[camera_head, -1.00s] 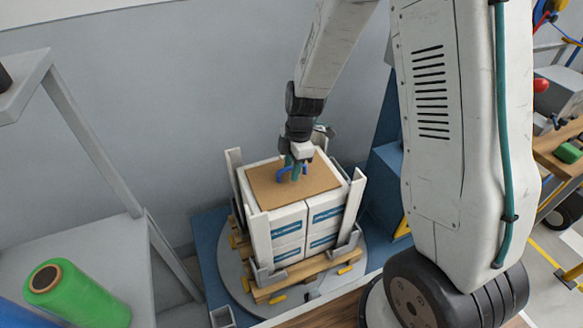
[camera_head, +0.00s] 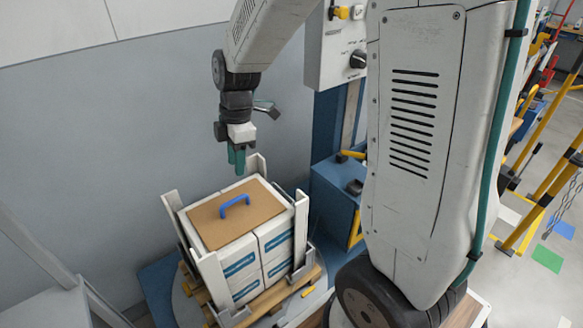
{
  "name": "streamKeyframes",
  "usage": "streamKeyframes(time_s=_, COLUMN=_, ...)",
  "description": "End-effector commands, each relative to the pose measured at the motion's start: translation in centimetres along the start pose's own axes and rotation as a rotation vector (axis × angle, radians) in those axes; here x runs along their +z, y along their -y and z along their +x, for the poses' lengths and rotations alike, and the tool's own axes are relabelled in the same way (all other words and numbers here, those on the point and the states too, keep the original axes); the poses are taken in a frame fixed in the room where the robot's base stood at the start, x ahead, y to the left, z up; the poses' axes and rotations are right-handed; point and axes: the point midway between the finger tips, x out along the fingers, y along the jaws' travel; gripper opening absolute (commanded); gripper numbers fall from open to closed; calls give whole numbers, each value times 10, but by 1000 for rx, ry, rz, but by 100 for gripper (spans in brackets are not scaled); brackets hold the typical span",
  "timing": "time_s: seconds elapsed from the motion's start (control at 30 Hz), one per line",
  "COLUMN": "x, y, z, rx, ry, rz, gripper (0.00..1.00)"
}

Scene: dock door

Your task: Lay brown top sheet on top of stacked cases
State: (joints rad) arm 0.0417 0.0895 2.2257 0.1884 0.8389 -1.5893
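The brown top sheet (camera_head: 213,224) lies flat on top of the stacked white cases (camera_head: 262,251), between the upright corner posts. A blue handle (camera_head: 234,203) stands up from the middle of the sheet. My gripper (camera_head: 236,163), with teal fingers, hangs above the back part of the sheet, clear of the handle and holding nothing. The two fingers show side by side; how wide they stand apart is hard to judge at this angle.
The cases stand on a wooden pallet (camera_head: 270,296) on a grey turntable. White corner posts (camera_head: 301,228) rise above the stack's top edges. A blue cabinet (camera_head: 335,196) and a control box (camera_head: 338,50) stand at the right. A grey wall is behind.

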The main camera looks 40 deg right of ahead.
Motion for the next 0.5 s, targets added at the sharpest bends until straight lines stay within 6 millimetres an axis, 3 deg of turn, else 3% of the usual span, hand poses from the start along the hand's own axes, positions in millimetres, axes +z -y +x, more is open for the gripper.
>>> streamKeyframes(time_s=0.03, x=-1, y=14, z=-18, rx=17, ry=3, rz=75, gripper=34)
streamKeyframes(time_s=0.2, x=2, y=75, z=-69, rx=55, ry=19, rz=428, gripper=34)
streamKeyframes(time_s=0.33, x=8, y=125, z=-96, rx=92, ry=25, rz=712, gripper=34)
streamKeyframes(time_s=0.5, x=19, y=186, z=-115, rx=145, ry=22, rz=1066, gripper=34)
